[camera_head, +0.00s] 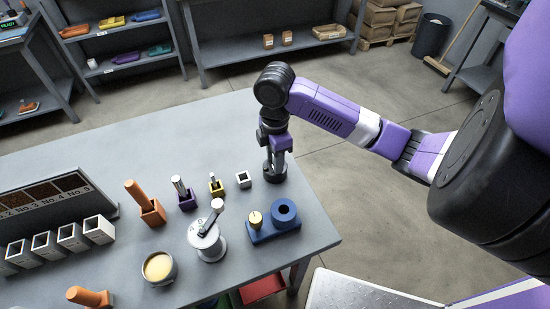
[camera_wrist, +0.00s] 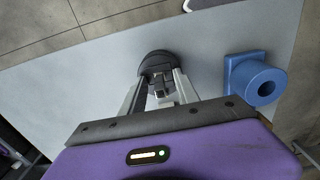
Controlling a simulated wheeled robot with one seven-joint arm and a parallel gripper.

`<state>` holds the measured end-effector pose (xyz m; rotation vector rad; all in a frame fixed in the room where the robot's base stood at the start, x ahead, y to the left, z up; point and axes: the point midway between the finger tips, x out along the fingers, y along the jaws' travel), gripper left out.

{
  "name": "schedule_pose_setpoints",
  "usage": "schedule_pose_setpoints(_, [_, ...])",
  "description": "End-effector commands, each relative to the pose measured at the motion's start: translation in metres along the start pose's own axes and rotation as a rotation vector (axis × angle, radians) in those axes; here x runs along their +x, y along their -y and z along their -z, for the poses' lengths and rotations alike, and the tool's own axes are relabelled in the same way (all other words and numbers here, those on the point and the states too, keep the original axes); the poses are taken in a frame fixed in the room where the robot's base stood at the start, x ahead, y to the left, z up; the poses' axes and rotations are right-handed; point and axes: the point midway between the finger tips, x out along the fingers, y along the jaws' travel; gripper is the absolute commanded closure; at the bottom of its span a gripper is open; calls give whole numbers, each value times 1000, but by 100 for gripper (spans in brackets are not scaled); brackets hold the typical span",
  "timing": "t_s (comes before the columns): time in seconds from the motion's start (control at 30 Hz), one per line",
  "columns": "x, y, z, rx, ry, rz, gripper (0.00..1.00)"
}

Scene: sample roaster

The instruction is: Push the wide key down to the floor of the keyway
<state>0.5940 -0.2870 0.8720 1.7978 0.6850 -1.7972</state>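My gripper (camera_wrist: 160,92) points down at the table's far right part, and it also shows in the head view (camera_head: 276,162). Its two pale fingers stand a little apart. Their tips reach a dark rounded piece (camera_wrist: 157,57) standing on the table, which also shows under the gripper in the head view (camera_head: 274,177). Something small and dark shows between the fingertips; I cannot tell whether it is the wide key or whether the fingers grip it. The keyway is not clearly visible, and the key's depth cannot be read.
A blue block (camera_wrist: 260,82) with a round hole stands right of the gripper in the wrist view. In the head view a white square holder (camera_head: 243,180), yellow holder (camera_head: 216,188), purple holder (camera_head: 187,201) and lever-topped cylinder (camera_head: 207,242) stand to the left. The table edge is close.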

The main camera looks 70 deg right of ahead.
Motion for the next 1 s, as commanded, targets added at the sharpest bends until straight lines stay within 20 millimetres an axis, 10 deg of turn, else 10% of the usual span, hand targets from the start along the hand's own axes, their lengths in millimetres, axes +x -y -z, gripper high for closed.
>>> schedule_pose_setpoints(1.0, [-78, 0, 0, 0, 1, 0, 63])
